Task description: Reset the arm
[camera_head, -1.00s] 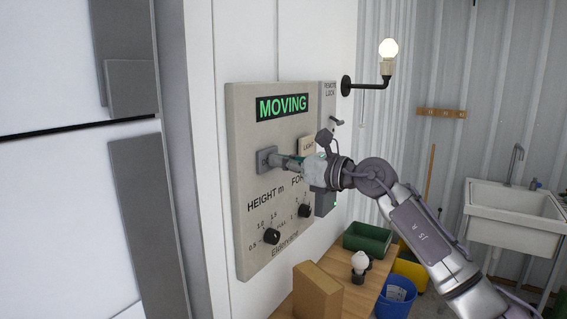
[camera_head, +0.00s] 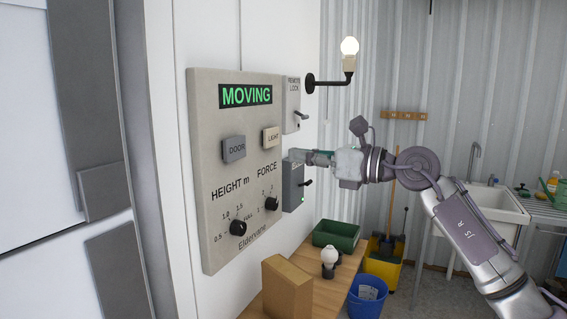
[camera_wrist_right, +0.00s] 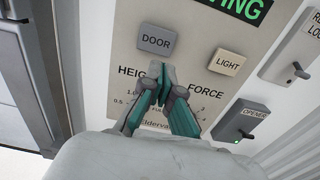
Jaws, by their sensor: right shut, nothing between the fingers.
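My right gripper (camera_head: 306,157) is in front of the wall control panel (camera_head: 213,185), with its fingers closed and empty. In the right wrist view the closed fingers (camera_wrist_right: 160,78) show in front of the panel, just below the grey DOOR button (camera_wrist_right: 157,40) in the picture. The beige LIGHT button (camera_wrist_right: 228,62) is to the right. In the head view the DOOR button (camera_head: 234,149) is clear of the fingers. The green display (camera_head: 246,95) reads MOVING. My left gripper is not in view.
A REMOTE LOCK box (camera_head: 292,105) and a grey opener box (camera_head: 293,187) are beside the panel. A wooden table (camera_head: 325,287) below holds a cardboard box (camera_head: 287,287), a bulb (camera_head: 329,257) and a green bin (camera_head: 337,235). A lit lamp (camera_head: 349,50) juts from the wall.

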